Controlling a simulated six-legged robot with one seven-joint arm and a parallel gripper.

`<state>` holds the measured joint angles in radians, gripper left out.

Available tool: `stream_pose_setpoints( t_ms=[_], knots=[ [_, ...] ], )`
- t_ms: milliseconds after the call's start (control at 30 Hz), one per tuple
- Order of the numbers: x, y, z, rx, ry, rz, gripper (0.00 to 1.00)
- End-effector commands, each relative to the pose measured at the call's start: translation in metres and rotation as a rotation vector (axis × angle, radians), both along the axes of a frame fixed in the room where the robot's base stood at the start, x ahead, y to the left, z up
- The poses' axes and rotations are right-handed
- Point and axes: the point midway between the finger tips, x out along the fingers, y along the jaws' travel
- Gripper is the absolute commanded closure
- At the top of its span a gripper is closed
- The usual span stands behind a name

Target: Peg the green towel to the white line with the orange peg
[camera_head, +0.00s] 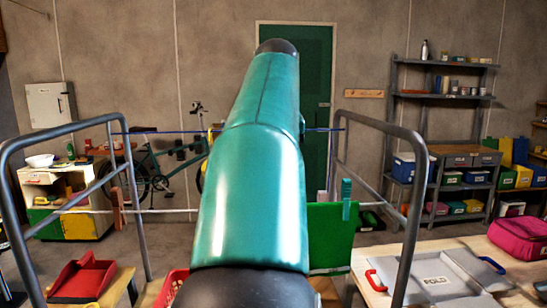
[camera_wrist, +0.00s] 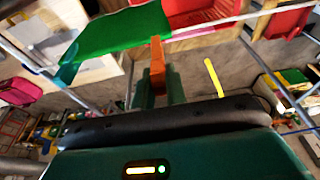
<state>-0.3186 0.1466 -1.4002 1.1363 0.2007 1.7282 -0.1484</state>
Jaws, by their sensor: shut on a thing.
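The green towel (camera_head: 330,237) hangs at the right of my arm in the head view, with a teal peg (camera_head: 346,196) at its upper right edge. In the wrist view the towel (camera_wrist: 125,32) lies across the top, with the teal peg (camera_wrist: 68,72) at its left corner. My gripper (camera_wrist: 160,84) is shut on the orange peg (camera_wrist: 157,62). The peg's far end meets the towel's edge near the white line (camera_wrist: 215,24); I cannot tell whether it grips them. The line also shows in the head view (camera_head: 165,210). My arm hides the gripper and orange peg there.
A blue line (camera_head: 150,132) with a yellow peg (camera_wrist: 213,78) runs behind. Grey metal frames (camera_head: 420,215) stand on both sides. A red scoop-shaped container (camera_head: 82,277) sits at left.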

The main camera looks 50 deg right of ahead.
Motion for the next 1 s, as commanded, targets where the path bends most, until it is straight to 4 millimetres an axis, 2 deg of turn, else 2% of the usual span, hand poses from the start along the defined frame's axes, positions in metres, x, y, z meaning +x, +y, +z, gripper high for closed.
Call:
stream_pose_setpoints(
  t_ms=[1000],
  knots=[
    [0.001, 0.0, -0.048, 0.003, 0.002, 0.005, 1.0]
  ],
)
